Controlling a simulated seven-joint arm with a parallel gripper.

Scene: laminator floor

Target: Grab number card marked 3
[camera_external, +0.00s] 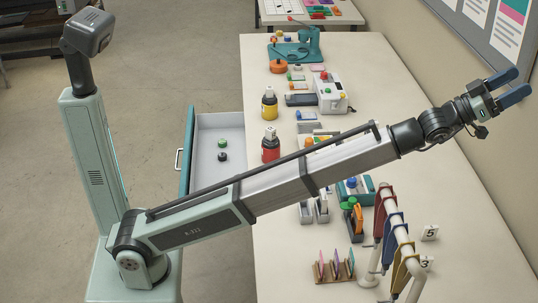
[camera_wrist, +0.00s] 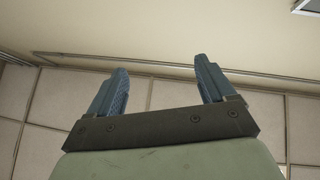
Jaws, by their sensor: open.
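The number card marked 3 (camera_external: 425,263) is a small white card standing near the right edge of the table, at the lower right in the external view. A similar card marked 5 (camera_external: 430,232) stands just behind it. My gripper (camera_external: 517,84) is open and empty, raised high at the upper right, well above and away from both cards. In the wrist view my gripper (camera_wrist: 158,80) shows two spread blue fingers with nothing between them, facing the wall and ceiling panels. Neither card shows in the wrist view.
A white pipe rack (camera_external: 412,262) with hanging coloured pieces stands just left of card 3. A wooden holder (camera_external: 334,268) with coloured discs is farther left. The wall with a pinboard (camera_external: 490,35) is close to my gripper. An open drawer (camera_external: 218,122) juts out left of the table.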

